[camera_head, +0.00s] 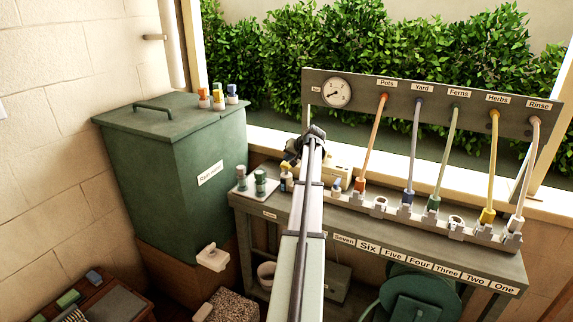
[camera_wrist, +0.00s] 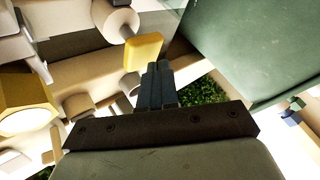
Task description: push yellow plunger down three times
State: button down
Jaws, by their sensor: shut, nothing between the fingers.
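A yellow plunger (camera_wrist: 145,52) shows in the wrist view as a yellow block on a short stem from a pale cylinder (camera_wrist: 116,18). My gripper's dark fingers (camera_wrist: 158,82) are shut and empty, with their tips close to the yellow block; I cannot tell whether they touch it. In the head view my gripper (camera_head: 304,148) is above the bench, left of the hoses. A small yellow part (camera_head: 286,165) shows just left of it, and my arm and gripper hide part of that spot.
A green bin (camera_head: 165,160) stands to the left with small capped bottles on its lid. A panel (camera_head: 440,103) with a gauge (camera_head: 337,92) and several coloured hoses stands behind the bench (camera_head: 400,240). A larger yellow hexagonal piece (camera_wrist: 38,90) shows at left in the wrist view.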

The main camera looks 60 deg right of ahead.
aim_at(288, 165)
jog(key=shift+r, duration=0.1)
jog(key=shift+r, duration=2.95)
dwell(0.6)
jog(key=shift+f, duration=3)
jog(key=shift+f, duration=0.2)
dwell(0.3)
